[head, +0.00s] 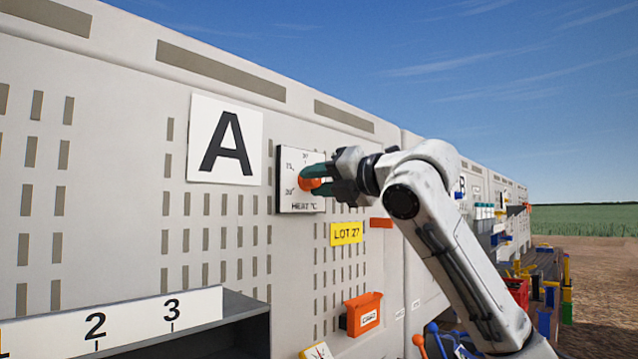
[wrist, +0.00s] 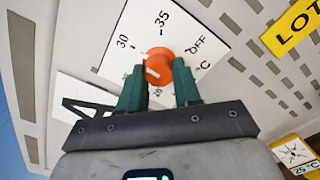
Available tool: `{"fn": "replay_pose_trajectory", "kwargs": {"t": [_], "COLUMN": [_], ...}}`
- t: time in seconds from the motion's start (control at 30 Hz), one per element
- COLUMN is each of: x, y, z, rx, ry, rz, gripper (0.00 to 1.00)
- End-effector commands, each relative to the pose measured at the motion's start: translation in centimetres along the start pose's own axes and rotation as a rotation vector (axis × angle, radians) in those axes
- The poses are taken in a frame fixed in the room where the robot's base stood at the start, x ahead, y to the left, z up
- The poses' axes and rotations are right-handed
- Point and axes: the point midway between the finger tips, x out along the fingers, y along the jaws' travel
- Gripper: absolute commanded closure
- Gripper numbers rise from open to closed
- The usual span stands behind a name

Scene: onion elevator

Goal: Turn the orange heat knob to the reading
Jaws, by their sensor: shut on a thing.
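The orange heat knob (wrist: 158,60) sits on a white dial plate (head: 290,205) marked "HEAT °C". My gripper (head: 313,180) is shut on the knob, its dark green fingers on either side of it. In the wrist view, my gripper (wrist: 157,72) reaches the knob from below, and 30, 35 and OFF show around it. A number beneath the knob is partly hidden between the fingers. A white mark shows on the knob's lower left; which number it points at I cannot tell. A gauge card (wrist: 298,157) at the lower right reads 25 °C.
The plate is on a slotted pale wall, beside a large "A" sign (head: 225,140). Below are a yellow "LOT 27" label (head: 346,233), an orange box (head: 363,314) and a dark shelf (head: 225,335) numbered along its top. Open sky and ground lie at right.

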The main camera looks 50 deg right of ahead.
Motion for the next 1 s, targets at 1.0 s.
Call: {"fn": "replay_pose_trajectory", "kwargs": {"t": [1.0], "x": [0.08], "y": [-0.59], "z": [-0.14], "rx": [-0.905], "ry": [0.011], "rz": [-0.005], "gripper": [0.98]}}
